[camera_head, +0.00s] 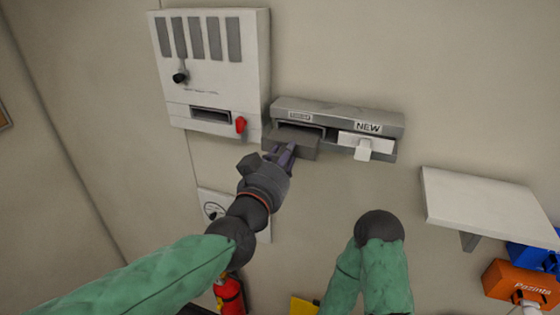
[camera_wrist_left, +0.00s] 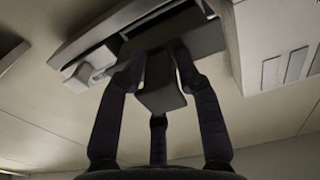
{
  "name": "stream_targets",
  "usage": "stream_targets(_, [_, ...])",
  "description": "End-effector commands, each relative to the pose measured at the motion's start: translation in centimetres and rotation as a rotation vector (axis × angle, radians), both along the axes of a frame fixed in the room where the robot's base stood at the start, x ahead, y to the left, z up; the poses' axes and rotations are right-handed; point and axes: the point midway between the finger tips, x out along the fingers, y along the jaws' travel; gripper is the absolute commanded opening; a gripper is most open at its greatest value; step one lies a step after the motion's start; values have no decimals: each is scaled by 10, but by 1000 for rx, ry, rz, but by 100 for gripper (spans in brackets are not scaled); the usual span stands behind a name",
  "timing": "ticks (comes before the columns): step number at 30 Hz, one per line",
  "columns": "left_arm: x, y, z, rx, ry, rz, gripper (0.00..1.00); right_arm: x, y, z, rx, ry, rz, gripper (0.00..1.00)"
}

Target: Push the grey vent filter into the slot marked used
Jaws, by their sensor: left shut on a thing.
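The grey vent filter (camera_head: 304,146) is a dark flat block at the left slot (camera_head: 300,127) of a grey wall housing. A small label above this slot is blurred and seems to read used. The filter's front end sticks out of the slot and how deep it sits is hidden. My left gripper (camera_head: 284,153) is shut on the filter's handle; in the left wrist view its fingers flank the grey handle block (camera_wrist_left: 160,88). A white filter (camera_head: 366,142) with a white handle sits in the right slot, marked NEW. My right gripper is out of view.
A white wall panel (camera_head: 258,50) with grey bars, a black knob and a red knob (camera_head: 240,125) is close left of the housing. A white shelf (camera_head: 485,203) juts out at right, above blue and orange boxes (camera_head: 515,280). The wall below the housing is mostly clear.

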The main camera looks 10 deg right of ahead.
Motion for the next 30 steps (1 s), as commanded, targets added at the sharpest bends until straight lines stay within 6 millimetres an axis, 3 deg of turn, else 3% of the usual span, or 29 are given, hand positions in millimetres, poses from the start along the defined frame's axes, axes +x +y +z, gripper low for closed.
stream_targets(8, [16, -11, 0, -1, 0, 1, 0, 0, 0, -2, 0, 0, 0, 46])
stream_targets(30, [15, -10, 2, -1, 0, 1, 0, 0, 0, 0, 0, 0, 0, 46])
